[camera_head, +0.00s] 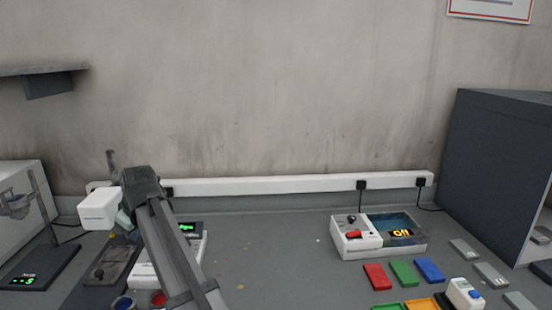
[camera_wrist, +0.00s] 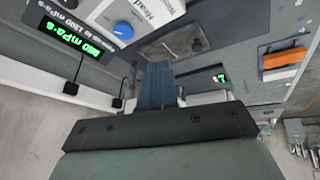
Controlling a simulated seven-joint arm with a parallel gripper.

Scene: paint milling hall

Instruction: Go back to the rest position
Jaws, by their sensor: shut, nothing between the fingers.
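My gripper shows in the wrist view (camera_wrist: 158,70) as blue-grey fingers held together beyond its dark body, with nothing between them. In the head view my arm rises from the bottom edge at left of centre and bends over at the top, where it hides part of the bench. The fingertips are hard to make out there. A white mixer head (camera_head: 98,210) shows just left of the arm's bend. No object is held.
A white-sided bath reading "Off" (camera_head: 352,244) stands right of centre. Red (camera_head: 377,277), green (camera_head: 403,272) and blue (camera_head: 430,270) blocks lie before it. A dark cabinet (camera_head: 495,170) stands at right. A lit display device (camera_wrist: 70,34) shows in the wrist view. The bench middle is clear.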

